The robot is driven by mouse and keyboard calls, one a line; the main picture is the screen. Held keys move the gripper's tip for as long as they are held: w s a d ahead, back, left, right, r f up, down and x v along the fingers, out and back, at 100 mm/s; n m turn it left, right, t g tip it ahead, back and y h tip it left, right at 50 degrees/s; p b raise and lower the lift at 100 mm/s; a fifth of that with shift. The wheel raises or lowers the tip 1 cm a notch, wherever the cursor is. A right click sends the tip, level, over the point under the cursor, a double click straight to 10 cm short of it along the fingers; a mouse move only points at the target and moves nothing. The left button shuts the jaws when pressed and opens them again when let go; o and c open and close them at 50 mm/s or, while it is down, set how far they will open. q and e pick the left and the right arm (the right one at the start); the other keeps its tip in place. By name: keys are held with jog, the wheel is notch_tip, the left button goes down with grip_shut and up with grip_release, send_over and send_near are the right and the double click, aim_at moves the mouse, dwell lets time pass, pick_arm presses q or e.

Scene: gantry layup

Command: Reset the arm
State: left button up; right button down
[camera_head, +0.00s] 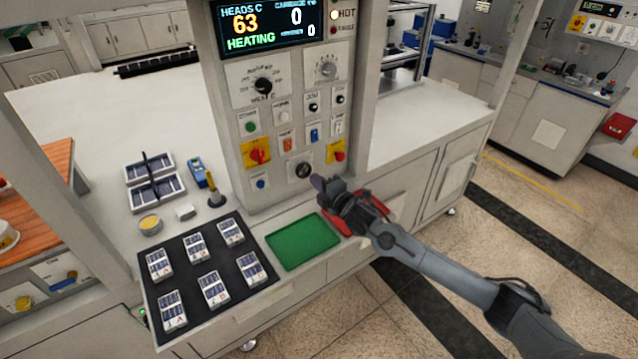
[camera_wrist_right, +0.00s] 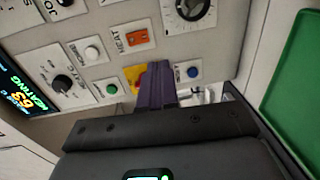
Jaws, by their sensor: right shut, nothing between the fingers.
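My right arm comes in from the lower right in the head view. Its gripper (camera_head: 318,184) is shut and empty, with its tip in front of the lower part of the control panel (camera_head: 235,130), just below the black round knob (camera_head: 303,170). In the right wrist view the closed purple fingers (camera_wrist_right: 156,86) point at the panel, with the yellow switch plate (camera_wrist_right: 131,77) partly hidden behind them. I cannot tell whether the tip touches the panel. My left gripper does not show.
A green tray (camera_head: 303,241) lies on the counter below the right gripper. A black mat (camera_head: 190,247) with several labelled packs is left of it. Blue-grey racks (camera_head: 150,192), a yellow-topped tin (camera_head: 150,226) and a dark-based yellow-handled tool (camera_head: 214,198) stand behind the mat. The display reads HEATING.

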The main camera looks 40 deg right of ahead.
jog(key=shift+s, duration=0.25)
dwell(0.3)
